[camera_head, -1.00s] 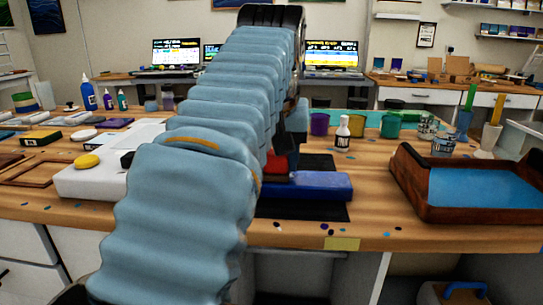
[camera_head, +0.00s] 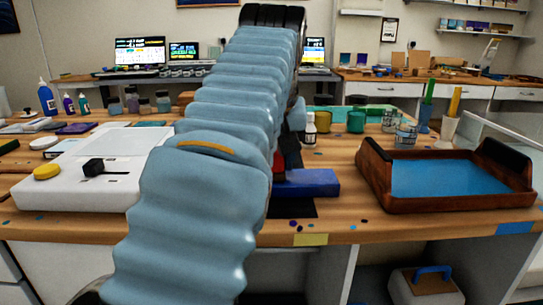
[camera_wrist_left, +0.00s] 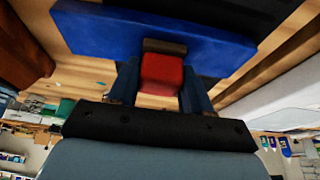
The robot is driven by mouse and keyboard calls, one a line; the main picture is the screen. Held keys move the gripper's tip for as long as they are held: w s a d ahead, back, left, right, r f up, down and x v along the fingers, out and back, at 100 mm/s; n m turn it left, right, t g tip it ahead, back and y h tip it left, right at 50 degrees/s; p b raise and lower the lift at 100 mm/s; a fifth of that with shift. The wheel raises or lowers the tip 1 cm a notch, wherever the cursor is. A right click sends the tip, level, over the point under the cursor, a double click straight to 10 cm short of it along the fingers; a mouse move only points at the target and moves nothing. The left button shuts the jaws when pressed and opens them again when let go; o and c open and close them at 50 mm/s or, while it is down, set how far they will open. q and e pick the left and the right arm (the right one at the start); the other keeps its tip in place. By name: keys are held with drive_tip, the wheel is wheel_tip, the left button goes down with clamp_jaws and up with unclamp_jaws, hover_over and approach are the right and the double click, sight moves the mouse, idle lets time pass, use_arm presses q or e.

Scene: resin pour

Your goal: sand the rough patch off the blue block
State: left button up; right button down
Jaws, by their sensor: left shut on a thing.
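The blue block (camera_head: 312,183) lies on a black mat (camera_head: 300,208) near the table's front edge. It also spans the top of the left wrist view (camera_wrist_left: 110,32). My left gripper (camera_wrist_left: 161,75) is shut on a red sanding block (camera_wrist_left: 162,72), with one finger on each side. A brown strip (camera_wrist_left: 165,46) lies between the red piece and the blue block; I cannot tell whether it is the sander's face or the rough patch, or whether it touches. In the head view my left arm hides the gripper and most of the red piece (camera_head: 279,171). My right gripper is out of view.
A wooden tray (camera_head: 445,202) with blue resin stands to the right. A white device (camera_head: 75,195) with a yellow button (camera_head: 46,172) stands to the left. Green cups (camera_head: 355,122) and a small white bottle (camera_head: 309,130) stand behind the block.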

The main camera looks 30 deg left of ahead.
use_arm(q)
drive_tip(key=shift+s+a+f+b, duration=0.25)
drive_tip(key=shift+s+a+b, duration=0.2)
drive_tip(key=shift+a, duration=0.3)
drive_tip(key=shift+s+a+r+b, duration=0.1)
drive_tip(key=shift+s+a+b, duration=0.45)
drive_tip(key=shift+a, duration=0.4)
drive_tip(key=shift+s+a+r+b, duration=0.1)
drive_tip(key=shift+s+a+b, duration=0.2)
drive_tip(key=shift+s+a, duration=0.5)
drive_tip(key=shift+w+a+f, duration=0.15)
drive_tip(key=shift+a+f, duration=0.05)
drive_tip(key=shift+w+d+r+p, duration=0.1)
drive_tip(key=shift+w+d+p, duration=0.1)
drive_tip(key=shift+w+d, duration=0.6)
drive_tip(key=shift+w+d+r+p, duration=0.15)
drive_tip(key=shift+w+d, duration=0.25)
drive_tip(key=shift+d, duration=0.75)
drive_tip(key=shift+w+d+p, duration=0.2)
drive_tip(key=shift+w+d, duration=0.4)
drive_tip(key=shift+d, duration=0.35)
wheel_tip(320, 180, up, 6)
drive_tip(key=p, duration=0.5)
